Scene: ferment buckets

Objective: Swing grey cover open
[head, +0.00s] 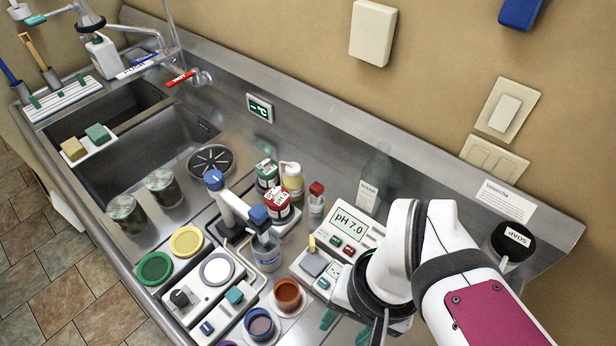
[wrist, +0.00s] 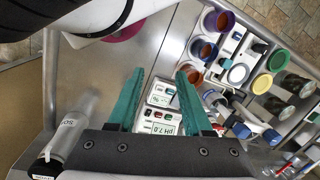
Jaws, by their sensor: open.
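A small grey square cover (head: 313,263) with an upright yellow tab lies flat on the left part of the white pH meter (head: 347,222), which reads pH 7.0. The cover appears closed. My gripper (head: 345,326) has teal fingers, partly hidden behind my arm, in front of the meter at the lower middle of the head view. In the wrist view my gripper (wrist: 163,87) is open and empty, its fingers apart on either side of the pH meter (wrist: 160,122). I cannot make out the cover there.
Orange and purple cups (head: 287,294) stand left of my gripper. A white unit with a round pale lid (head: 217,269) and knobs is further left. Red-capped bottles (head: 277,204) stand behind, and a clear bottle (head: 375,180) is near the wall. The steel counter (wrist: 100,65) is bare beside my fingers.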

